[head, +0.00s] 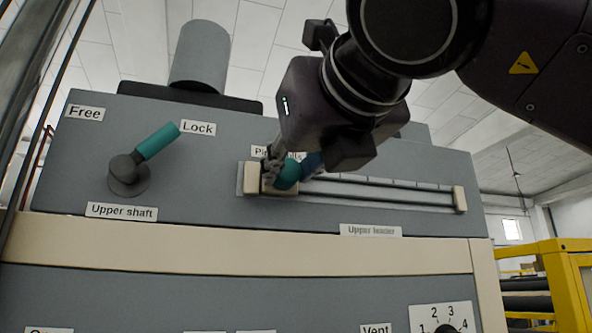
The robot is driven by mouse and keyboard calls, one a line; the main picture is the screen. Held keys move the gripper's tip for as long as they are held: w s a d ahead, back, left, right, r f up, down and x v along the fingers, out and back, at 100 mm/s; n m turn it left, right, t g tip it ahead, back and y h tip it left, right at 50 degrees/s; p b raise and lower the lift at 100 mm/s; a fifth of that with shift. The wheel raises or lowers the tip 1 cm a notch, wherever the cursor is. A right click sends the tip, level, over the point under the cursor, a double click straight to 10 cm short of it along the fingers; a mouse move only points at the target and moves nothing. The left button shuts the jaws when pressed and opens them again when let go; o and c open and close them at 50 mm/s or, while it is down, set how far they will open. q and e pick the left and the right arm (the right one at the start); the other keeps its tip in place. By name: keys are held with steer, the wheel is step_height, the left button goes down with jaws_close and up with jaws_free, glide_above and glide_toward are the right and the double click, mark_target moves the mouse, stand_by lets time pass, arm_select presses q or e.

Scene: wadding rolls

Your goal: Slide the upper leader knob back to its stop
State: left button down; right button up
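The upper leader knob (287,176) is teal and sits on a cream carriage (280,192) near the left end of the upper leader track (385,192). The carriage is close beside the cream left end block (250,178); I cannot tell whether they touch. My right gripper (287,168) reaches down from the upper right with its fingers closed around the knob, hiding part of it. A dark blue part (312,163) shows just right of the knob. The right end block (460,199) is far from the knob. My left gripper is not in view.
Left of the track is a teal-handled upper shaft lever (157,141), pointing toward the Lock label (197,128). A numbered dial (445,320) is at the bottom right. A yellow frame (568,285) stands right of the machine. The track is clear right of the knob.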

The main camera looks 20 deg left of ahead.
steer(key=c, duration=0.5)
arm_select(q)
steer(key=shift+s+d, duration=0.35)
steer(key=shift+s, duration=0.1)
arm_select(e)
jaws_close()
